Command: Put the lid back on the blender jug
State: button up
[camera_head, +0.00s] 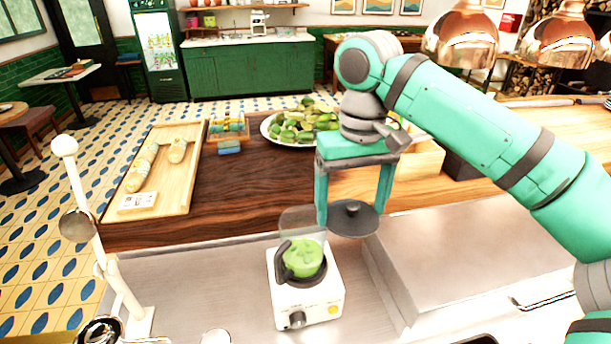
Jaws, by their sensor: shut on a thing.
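The blender (305,296) has a white base with a dial and a yellow button. Its clear jug (301,228) has a dark handle on the left and green contents, and its top has no lid on it. My gripper (352,213) is shut on the dark round lid (353,221), with its teal fingers straddling the lid. The lid looks about level and is up and to the right of the jug in the picture. Its left edge comes close to the jug's rim; how high it is above the rim I cannot tell.
A wooden board (165,165) with wrapped rolls lies at the left. A white plate (266,127) of green produce stands behind my gripper. A white stand (103,252) rises at the front left. Copper lamps (460,38) hang at the upper right. The steel top (470,250) at the right is clear.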

jog(key=w+a+r+n, duration=0.3)
jog(key=a+r, duration=0.2)
jog(key=a, duration=0.4)
notch_tip(320, 180, down, 7)
jog(key=shift+s, duration=0.25)
jog(key=shift+s, duration=0.1)
dwell(2.3)
jog(key=o, duration=1)
jog(key=shift+o, duration=0.2)
